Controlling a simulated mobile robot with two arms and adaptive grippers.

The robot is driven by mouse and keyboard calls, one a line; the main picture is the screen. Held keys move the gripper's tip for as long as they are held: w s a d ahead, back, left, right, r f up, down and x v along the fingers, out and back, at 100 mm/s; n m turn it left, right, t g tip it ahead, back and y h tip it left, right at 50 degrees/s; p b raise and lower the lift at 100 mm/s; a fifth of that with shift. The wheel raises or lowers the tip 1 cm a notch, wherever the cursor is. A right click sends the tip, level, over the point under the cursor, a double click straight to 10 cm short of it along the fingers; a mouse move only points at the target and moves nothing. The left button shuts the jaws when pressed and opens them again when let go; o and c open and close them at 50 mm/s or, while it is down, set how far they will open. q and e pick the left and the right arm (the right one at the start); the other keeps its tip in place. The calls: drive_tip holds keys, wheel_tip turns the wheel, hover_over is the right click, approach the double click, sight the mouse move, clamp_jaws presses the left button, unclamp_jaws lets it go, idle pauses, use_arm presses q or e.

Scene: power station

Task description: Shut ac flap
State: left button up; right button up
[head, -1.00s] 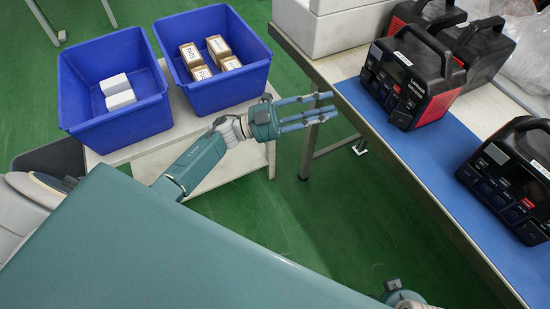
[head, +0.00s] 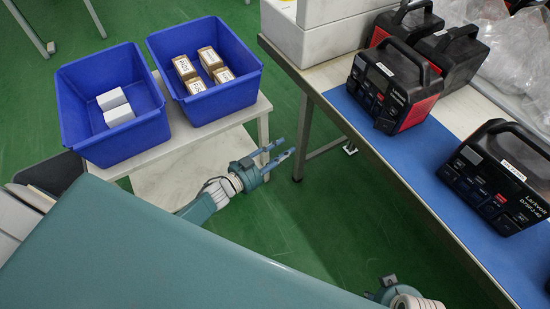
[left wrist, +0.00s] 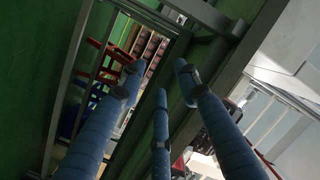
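A black and red power station (head: 395,88) stands on the blue mat. A small dark piece that looks like a tilted flap (head: 386,126) sticks out at its lower front. A second power station (head: 500,178) stands nearer at the right; I cannot make out an open flap on it. My left gripper (head: 283,151) is open and empty, left of the table edge and apart from both stations. Its separated fingers fill the left wrist view (left wrist: 160,95). Only the base of my right gripper (head: 388,290) shows at the bottom; its fingers are hidden.
The blue mat (head: 400,160) lies on the table, whose metal edge (head: 372,172) faces my left gripper. More power stations (head: 450,58) and clear bags (head: 505,45) are behind. Two blue bins (head: 75,140) (head: 200,112) with boxes stand on a white side table (head: 160,155). Green floor lies between.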

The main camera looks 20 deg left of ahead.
use_arm(q)
drive_tip(key=shift+n+g+y, duration=0.3)
drive_tip(key=shift+n+y, duration=0.3)
drive_tip(key=shift+n, duration=0.1)
drive_tip(key=s+f, duration=0.1)
drive_tip(key=s+a+f, duration=0.1)
drive_tip(key=f, duration=0.1)
drive_tip(key=shift+a+f+p, duration=0.15)
drive_tip(key=shift+f+p, duration=0.15)
